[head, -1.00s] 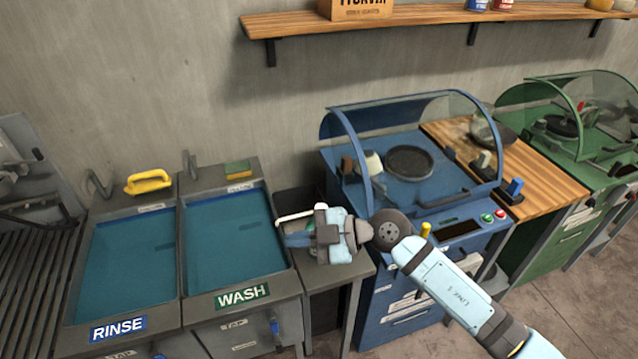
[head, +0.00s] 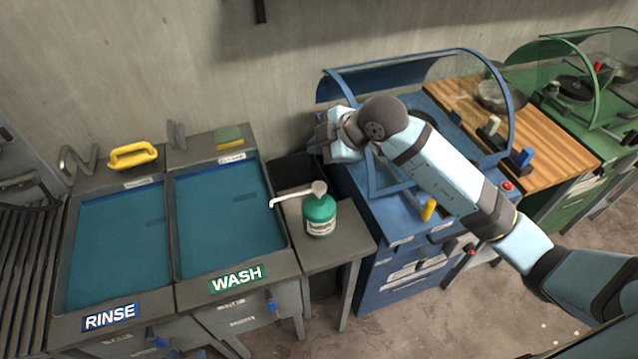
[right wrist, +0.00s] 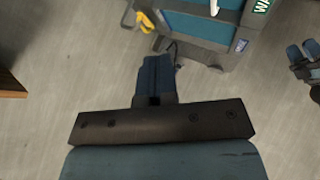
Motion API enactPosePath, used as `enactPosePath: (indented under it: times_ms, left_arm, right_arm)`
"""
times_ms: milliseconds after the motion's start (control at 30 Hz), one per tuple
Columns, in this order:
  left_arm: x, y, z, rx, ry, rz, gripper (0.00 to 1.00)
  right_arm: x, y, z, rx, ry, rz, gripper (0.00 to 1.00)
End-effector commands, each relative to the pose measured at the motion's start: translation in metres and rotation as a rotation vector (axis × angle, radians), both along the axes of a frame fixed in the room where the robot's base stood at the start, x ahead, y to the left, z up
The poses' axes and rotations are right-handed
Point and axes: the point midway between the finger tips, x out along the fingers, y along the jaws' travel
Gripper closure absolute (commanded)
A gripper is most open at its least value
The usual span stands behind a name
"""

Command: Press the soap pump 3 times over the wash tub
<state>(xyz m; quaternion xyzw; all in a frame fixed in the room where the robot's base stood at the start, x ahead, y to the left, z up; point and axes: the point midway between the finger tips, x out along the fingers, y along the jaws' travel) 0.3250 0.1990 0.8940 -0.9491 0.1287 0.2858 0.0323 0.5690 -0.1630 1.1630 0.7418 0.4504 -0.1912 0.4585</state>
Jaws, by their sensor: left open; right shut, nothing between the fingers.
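The soap pump (head: 319,215) is a green bottle with a white pump head. It stands upright on a small grey stand right of the wash tub (head: 294,262). Its long spout points left, with the tip at the tub's right edge. My right gripper (head: 322,140) is behind and above the pump, apart from it and partly hidden by its wrist. In the right wrist view it is shut and empty (right wrist: 156,72). What looks like my left gripper (right wrist: 303,62) is at the right edge there, fingers apart; the head view does not show it.
The rinse tub (head: 62,270) is left of the wash tub. A yellow-handled brush (head: 133,155) and a green sponge (head: 229,136) lie on the back ledges. The blue machine (head: 385,235) with a clear hood stands close under my right arm.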

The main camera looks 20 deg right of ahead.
Motion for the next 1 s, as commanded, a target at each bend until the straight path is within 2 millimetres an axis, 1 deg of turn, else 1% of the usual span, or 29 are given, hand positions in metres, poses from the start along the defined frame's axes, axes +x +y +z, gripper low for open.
enactPosePath:
  times_ms: [167, 267, 600, 800, 1000]
  left_arm:
    - [0.000, 0.000, -0.009, 0.000, 0.001, -0.001, 0.51]
    - [0.000, -0.001, -0.017, -0.002, 0.004, -0.003, 0.51]
    - [0.003, -0.010, -0.054, -0.013, 0.000, -0.018, 0.51]
    - [0.003, -0.008, -0.060, -0.011, -0.002, -0.017, 0.51]
    - [0.004, -0.006, -0.061, -0.007, -0.003, -0.015, 0.51]
  right_arm:
    - [0.000, 0.000, -0.010, 0.000, 0.000, 0.000, 1.00]
    - [0.000, 0.000, -0.020, -0.001, 0.000, 0.001, 1.00]
    - [0.000, 0.000, -0.069, -0.001, 0.000, 0.001, 1.00]
    - [0.000, 0.000, -0.085, 0.002, 0.001, 0.001, 1.00]
    - [0.000, 0.000, -0.088, 0.001, 0.000, 0.001, 1.00]
